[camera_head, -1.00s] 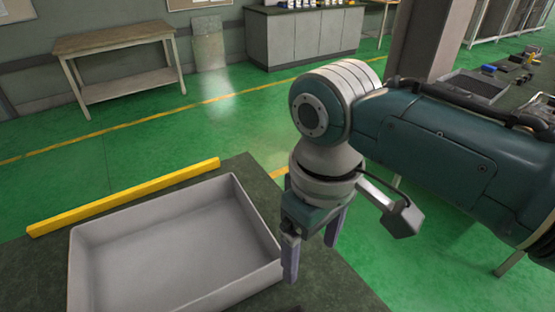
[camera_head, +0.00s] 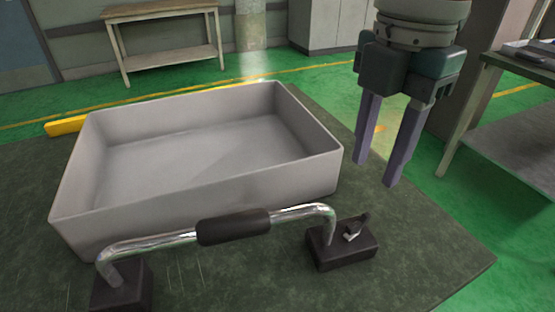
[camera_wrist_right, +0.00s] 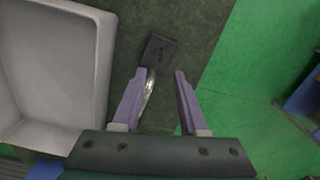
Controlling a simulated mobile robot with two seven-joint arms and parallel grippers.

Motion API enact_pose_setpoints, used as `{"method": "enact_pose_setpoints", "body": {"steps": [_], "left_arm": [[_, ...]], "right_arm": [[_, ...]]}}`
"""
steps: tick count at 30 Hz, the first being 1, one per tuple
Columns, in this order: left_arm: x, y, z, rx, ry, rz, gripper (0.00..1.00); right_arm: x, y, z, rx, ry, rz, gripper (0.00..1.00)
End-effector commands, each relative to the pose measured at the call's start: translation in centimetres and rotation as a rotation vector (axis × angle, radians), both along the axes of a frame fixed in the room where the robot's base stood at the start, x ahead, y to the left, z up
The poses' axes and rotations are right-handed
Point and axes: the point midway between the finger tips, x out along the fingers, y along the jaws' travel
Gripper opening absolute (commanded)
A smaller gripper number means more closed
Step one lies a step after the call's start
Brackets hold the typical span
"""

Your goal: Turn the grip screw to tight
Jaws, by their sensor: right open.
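A small metallic grip screw (camera_head: 354,230) sits on top of the black block (camera_head: 341,250) at the right end of a chrome bar (camera_head: 305,212) with a dark sleeve. Its exact angle is too small to tell. My right gripper (camera_head: 377,172) is open and empty, fingers pointing down, above and behind the block and apart from it. In the right wrist view the block (camera_wrist_right: 159,50) shows beyond the open fingertips (camera_wrist_right: 161,74), with part of the shiny bar by the left finger; the screw is not clear there. My left gripper is not in view.
A grey open tray (camera_head: 315,168) stands on the dark table (camera_head: 440,250) behind the bar, left of my right gripper. The tabletop right of the black block is bare up to its edge. Another table (camera_head: 490,110) stands at the right.

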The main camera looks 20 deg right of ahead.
Motion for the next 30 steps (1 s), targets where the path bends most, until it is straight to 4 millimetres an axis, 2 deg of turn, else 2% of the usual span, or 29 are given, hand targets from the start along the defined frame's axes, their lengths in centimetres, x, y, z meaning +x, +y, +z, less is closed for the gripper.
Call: {"method": "enact_pose_setpoints", "body": {"steps": [1, 5, 12, 18, 22, 30], "left_arm": [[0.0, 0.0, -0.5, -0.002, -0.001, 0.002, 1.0], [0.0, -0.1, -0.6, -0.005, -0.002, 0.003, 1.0], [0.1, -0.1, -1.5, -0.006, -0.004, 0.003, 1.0], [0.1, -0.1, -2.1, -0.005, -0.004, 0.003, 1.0], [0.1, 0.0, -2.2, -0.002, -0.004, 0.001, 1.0], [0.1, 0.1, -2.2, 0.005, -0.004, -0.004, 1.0]], "right_arm": [[-0.1, -0.2, -0.5, -0.002, 0.003, 0.017, 0.42], [-0.3, -0.2, -1.5, -0.001, 0.009, 0.026, 0.42], [-0.3, -0.2, -6.1, -0.001, 0.009, 0.024, 0.42], [-0.3, -0.1, -9.1, -0.001, 0.006, 0.025, 0.42], [-0.2, -0.2, -9.9, -0.001, 0.004, 0.024, 0.42], [-0.2, -0.2, -10.0, -0.002, 0.003, 0.024, 0.42]]}}
